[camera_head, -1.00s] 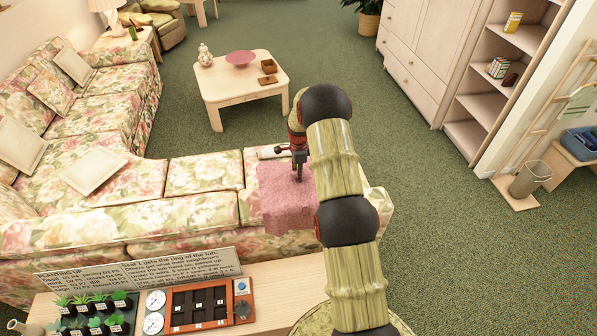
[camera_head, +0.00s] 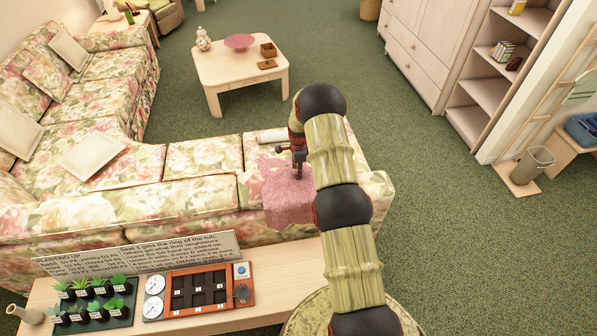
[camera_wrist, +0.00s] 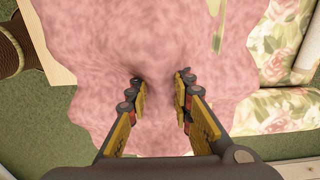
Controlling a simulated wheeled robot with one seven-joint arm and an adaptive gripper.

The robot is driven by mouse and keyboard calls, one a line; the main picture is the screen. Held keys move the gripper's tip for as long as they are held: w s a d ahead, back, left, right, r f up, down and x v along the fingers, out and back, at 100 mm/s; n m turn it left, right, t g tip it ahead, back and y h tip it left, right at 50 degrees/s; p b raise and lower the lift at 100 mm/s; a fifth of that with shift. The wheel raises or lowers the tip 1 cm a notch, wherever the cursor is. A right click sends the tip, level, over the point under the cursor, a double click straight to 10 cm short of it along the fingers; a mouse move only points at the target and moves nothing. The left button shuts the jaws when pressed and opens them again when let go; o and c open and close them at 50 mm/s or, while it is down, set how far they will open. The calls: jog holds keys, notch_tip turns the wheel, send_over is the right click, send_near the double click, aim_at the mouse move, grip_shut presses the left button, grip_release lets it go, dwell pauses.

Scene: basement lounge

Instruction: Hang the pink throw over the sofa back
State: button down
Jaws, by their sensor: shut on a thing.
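The pink throw (camera_head: 285,203) lies over the back of the floral sofa (camera_head: 190,222), near the sofa's right end. It spreads onto the seat side and hangs partway down the side facing me; my arm hides its right part. My gripper (camera_head: 298,172) points down at the throw's upper part. In the wrist view the throw (camera_wrist: 105,50) fills most of the picture, with a wavy edge. My gripper (camera_wrist: 162,90) is shut on a bunched fold of it, with pink cloth between the fingers. The sofa's floral cushions (camera_wrist: 285,55) show at the right.
A low wooden table (camera_head: 50,292) with plant pots (camera_head: 85,308) and a planting board (camera_head: 198,292) stands behind the sofa. A coffee table (camera_head: 235,85) stands beyond it. Open green carpet (camera_head: 450,225) lies to the right.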

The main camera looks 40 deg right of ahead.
jog(key=c, duration=1.5)
grip_release()
notch_tip(320, 180, up, 12)
